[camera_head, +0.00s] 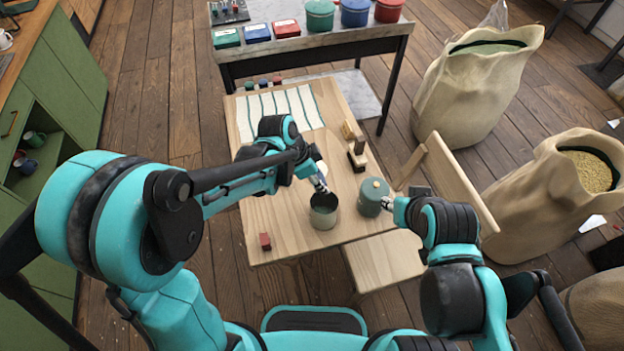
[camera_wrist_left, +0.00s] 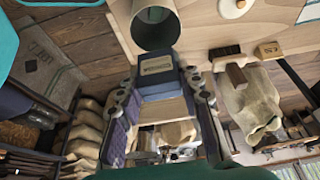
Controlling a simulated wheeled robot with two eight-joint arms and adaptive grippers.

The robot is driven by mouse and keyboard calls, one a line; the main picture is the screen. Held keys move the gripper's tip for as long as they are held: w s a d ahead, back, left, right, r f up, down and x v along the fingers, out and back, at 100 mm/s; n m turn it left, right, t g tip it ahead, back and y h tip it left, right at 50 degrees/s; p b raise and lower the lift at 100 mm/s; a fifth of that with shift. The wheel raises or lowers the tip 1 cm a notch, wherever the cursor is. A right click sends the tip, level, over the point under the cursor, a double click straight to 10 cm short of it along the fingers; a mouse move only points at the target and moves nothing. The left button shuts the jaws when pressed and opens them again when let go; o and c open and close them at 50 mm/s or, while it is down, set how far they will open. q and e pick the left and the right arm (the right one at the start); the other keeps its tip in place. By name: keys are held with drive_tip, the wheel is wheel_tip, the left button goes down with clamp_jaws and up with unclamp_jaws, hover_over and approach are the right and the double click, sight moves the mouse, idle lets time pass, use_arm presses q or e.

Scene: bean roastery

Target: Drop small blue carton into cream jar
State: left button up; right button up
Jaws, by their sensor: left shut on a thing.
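My left gripper (camera_head: 322,187) is over the open jar (camera_head: 323,213), which looks pale grey-cream with a dark inside. The jar's open mouth (camera_wrist_left: 155,22) shows just beyond the carton. The carton is hidden in the head view. A cream lid with a knob (camera_wrist_left: 234,6) lies on the table near the jar. My right gripper (camera_head: 388,203) is beside a lidded grey-green jar (camera_head: 373,192); its finger opening is too small to tell.
A chair (camera_head: 455,180) stands close on the right.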

use_arm(q)
wheel_tip(320, 180, down, 6)
drive_tip(key=b, duration=0.4)
drive_tip(key=shift+r, duration=0.2)
drive_tip(key=o, duration=1.1)
drive_tip(key=v, duration=1.2)
